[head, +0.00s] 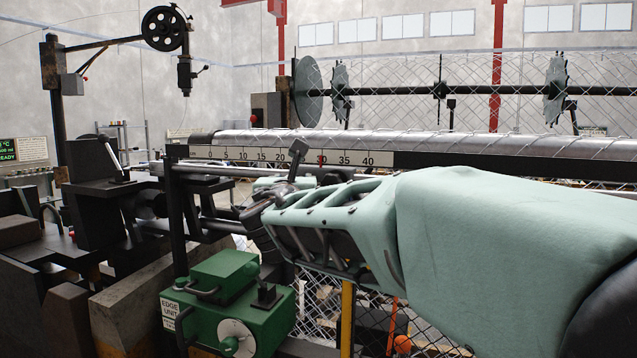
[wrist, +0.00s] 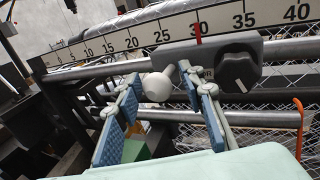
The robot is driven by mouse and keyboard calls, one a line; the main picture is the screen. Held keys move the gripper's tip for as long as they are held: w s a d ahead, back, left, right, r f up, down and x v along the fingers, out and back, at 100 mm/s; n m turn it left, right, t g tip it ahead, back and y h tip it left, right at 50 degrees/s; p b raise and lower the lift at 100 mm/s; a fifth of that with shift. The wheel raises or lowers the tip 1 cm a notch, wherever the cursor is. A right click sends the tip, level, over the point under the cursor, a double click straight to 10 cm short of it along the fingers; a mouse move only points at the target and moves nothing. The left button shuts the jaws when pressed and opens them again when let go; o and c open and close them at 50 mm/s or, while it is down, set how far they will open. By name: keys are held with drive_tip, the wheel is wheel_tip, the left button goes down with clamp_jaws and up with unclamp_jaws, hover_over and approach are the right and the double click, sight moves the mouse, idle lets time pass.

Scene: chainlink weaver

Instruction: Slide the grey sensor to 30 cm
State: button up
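The grey sensor (wrist: 214,59) is a grey block with a black dial on the rail under the white scale (wrist: 110,44). Its red pointer (wrist: 197,32) stands at about the 30 mark, and the pointer also shows near there in the head view (head: 321,160). A pale round knob (wrist: 158,87) joins the sensor's left side. My gripper (wrist: 157,80) has its two blue-padded fingers apart, one on each side of the knob, with gaps visible. In the head view, my pale green arm hides much of the sensor and the gripper.
Metal rails (wrist: 100,68) run below the scale. A green edge unit (head: 228,300) stands below my arm. Chain-link mesh (wrist: 270,78) lies behind the rails. An orange hook (wrist: 299,125) hangs at the right of the wrist view. Dark machine blocks (head: 95,195) fill the left.

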drive_tip(key=shift+r, duration=5.05)
